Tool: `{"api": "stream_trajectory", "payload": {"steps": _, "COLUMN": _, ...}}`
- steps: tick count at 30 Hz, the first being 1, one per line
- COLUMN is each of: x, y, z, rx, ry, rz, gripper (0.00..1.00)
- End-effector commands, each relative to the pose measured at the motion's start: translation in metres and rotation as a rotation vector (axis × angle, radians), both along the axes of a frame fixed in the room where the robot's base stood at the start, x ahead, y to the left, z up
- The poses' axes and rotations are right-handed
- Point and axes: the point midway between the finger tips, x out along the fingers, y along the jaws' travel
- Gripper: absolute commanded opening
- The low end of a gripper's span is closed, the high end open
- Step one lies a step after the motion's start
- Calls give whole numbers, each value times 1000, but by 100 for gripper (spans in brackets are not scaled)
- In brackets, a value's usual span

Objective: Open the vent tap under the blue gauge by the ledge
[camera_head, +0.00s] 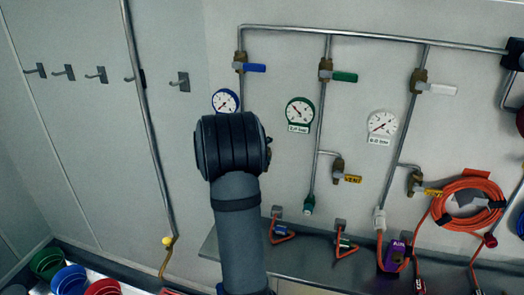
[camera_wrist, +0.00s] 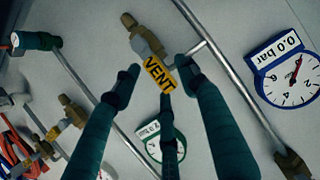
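The blue gauge (camera_head: 225,101) hangs on the wall at left centre in the head view, and it also shows at the right of the wrist view (camera_wrist: 288,72), reading about 0.0 bar. Below it, my arm hides the vent tap in the head view. In the wrist view, the brass vent tap (camera_wrist: 143,36) has a yellow lever marked VENT (camera_wrist: 158,75). My gripper (camera_wrist: 160,72) is open, its dark fingers spread on both sides of the lever. I cannot tell whether any finger touches it. The ledge (camera_head: 215,247) runs below, partly behind my arm.
A green gauge (camera_head: 300,112) and a white gauge (camera_head: 382,123) hang to the right, with their own vent taps (camera_head: 338,167) (camera_head: 415,181) below. A coiled orange hose (camera_head: 470,203) hangs at far right. Pipes run close around the tap. Colored bins (camera_head: 68,280) stand at lower left.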

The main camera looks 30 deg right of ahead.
Motion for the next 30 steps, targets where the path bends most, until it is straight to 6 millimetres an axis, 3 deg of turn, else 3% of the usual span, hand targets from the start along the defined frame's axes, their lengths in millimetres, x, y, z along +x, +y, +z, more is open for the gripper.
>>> {"api": "stream_trajectory", "payload": {"steps": 11, "x": -3, "y": 4, "z": 2, "rx": 1, "ry": -1, "rz": 0, "gripper": 46}}
{"api": "stream_trajectory", "payload": {"steps": 24, "x": -55, "y": 60, "z": 35, "rx": 0, "ry": -4, "rz": 1, "gripper": 46}}
{"api": "stream_trajectory", "payload": {"steps": 30, "x": -72, "y": 77, "z": 44, "rx": 2, "ry": -2, "rz": 0, "gripper": 46}}
